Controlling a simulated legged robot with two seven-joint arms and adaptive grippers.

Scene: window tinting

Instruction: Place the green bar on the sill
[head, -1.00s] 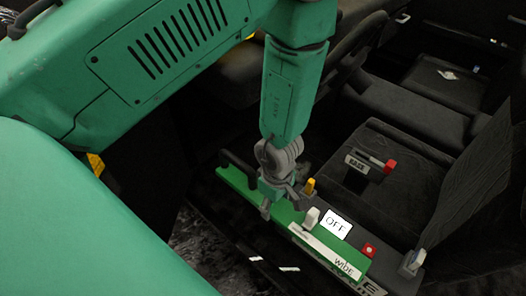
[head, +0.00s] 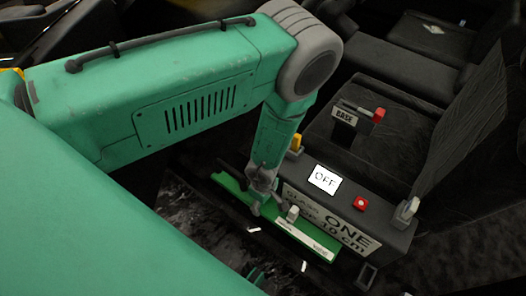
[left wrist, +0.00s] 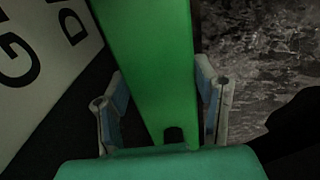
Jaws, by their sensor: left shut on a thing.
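The green bar (head: 285,226) is long and flat, with a white label strip and a pale knob near its right end. My left gripper (head: 262,193) is shut on the bar near its left part, in front of the dark box. In the left wrist view the bar (left wrist: 152,75) runs between the two fingers of the gripper (left wrist: 163,105), which stand at its sides. A dark ledge below the bar may be the sill; I cannot tell whether the bar touches it. My right gripper is not in view.
The dark box (head: 395,237) behind the bar carries an OFF display (head: 325,179), a red button (head: 360,203), a yellow knob (head: 296,143) and a large printed label (head: 330,222). A BASE tool (head: 346,116) lies on the seat behind. Dark seats fill the right side.

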